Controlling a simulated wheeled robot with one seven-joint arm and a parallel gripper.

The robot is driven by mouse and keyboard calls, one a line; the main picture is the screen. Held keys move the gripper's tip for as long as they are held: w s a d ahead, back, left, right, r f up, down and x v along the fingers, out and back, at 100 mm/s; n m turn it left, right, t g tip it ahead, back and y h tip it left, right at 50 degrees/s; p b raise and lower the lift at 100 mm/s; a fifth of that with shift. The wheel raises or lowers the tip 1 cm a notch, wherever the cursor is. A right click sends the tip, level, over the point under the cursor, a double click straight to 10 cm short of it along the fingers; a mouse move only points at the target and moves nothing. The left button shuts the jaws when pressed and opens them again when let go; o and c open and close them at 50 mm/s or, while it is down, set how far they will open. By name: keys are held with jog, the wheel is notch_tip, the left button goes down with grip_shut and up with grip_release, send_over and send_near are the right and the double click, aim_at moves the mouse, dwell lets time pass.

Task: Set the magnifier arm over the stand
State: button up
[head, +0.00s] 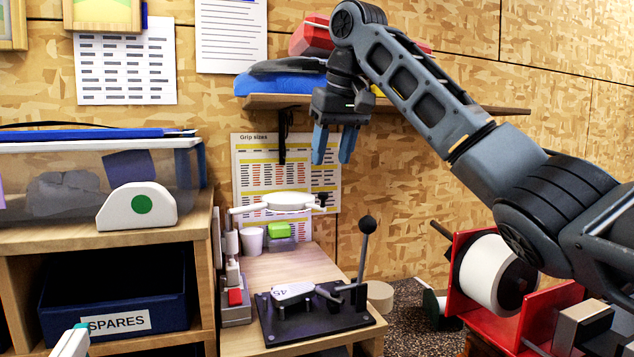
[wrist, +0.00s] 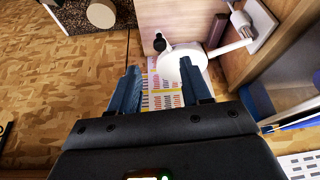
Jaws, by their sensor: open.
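The magnifier arm (head: 246,209) is white and reaches right from an upright post (head: 232,262), with a round white head (head: 288,201) and a dark knob (head: 322,198) at its end. In the wrist view the head (wrist: 184,66) shows beyond my fingers, with the dark knob (wrist: 160,42) beside it. A black base plate with a grey piece marked 45 (head: 293,292) and a black-knobbed lever (head: 364,240), seemingly the stand, sits in front, below and right of the head. My gripper (head: 334,146) is open and empty, above and right of the magnifier head.
A wall shelf (head: 430,107) holding red and blue items is close behind my gripper. A cabinet with a SPARES bin (head: 117,303) stands left; a red machine (head: 470,270) stands right.

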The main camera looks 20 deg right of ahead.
aim_at(325, 193)
jog(key=shift+p+x, duration=0.85)
jog(key=shift+x, duration=3.05)
jog(key=shift+c, duration=0.5)
grip_shut()
